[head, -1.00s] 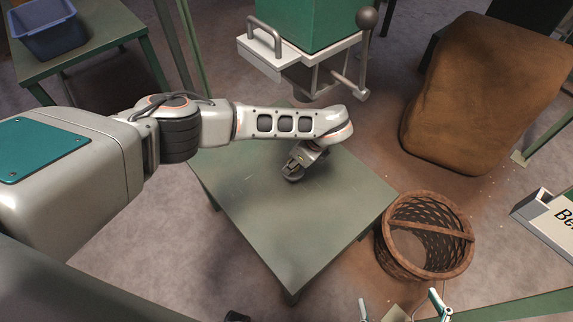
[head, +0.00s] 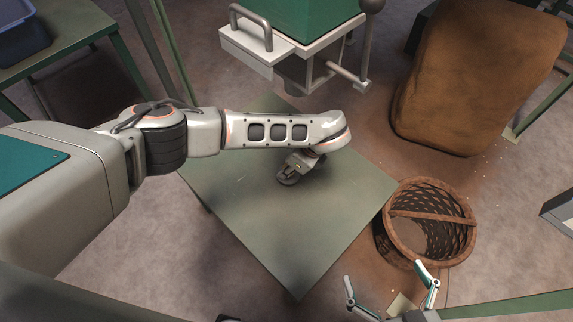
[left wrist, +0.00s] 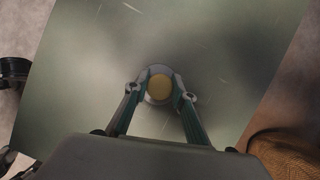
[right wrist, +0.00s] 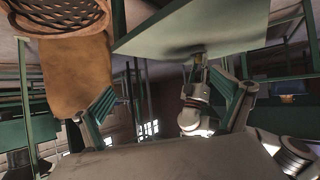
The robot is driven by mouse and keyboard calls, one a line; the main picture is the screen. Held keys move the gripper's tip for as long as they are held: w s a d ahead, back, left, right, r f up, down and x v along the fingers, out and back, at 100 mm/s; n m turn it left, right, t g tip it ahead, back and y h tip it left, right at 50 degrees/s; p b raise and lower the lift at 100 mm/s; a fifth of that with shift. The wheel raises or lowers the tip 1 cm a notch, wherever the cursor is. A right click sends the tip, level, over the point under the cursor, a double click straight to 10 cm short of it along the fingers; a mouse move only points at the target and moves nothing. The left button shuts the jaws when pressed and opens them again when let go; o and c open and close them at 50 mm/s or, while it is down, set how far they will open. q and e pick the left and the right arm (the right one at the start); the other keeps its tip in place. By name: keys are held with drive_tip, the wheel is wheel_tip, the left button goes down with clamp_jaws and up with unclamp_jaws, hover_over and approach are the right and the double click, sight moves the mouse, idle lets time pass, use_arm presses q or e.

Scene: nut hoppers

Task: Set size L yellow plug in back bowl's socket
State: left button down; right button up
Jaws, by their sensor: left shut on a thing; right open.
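My left gripper (left wrist: 160,92) is shut on a round piece with a yellow face (left wrist: 159,86) and a grey rim around it. I cannot tell whether the rim belongs to the plug or to something under it. In the head view my left gripper (head: 293,170) is low over the green table (head: 290,235), and the arm partly hides it. It also shows in the right wrist view, with a small yellow part (right wrist: 198,59) close to the table edge. My right gripper (head: 390,283) is open and empty at the bottom. I cannot make out a back bowl or a free socket.
A wicker basket (head: 393,232) is right of the table, near my right gripper. A brown sack (head: 480,80) lies behind it. A blue bin (head: 22,30) is at the upper left. The front tabletop is clear.

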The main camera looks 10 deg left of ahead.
use_arm(q)
drive_tip(key=c, duration=1.7)
unclamp_jaws()
drive_tip(key=shift+f, duration=0.1)
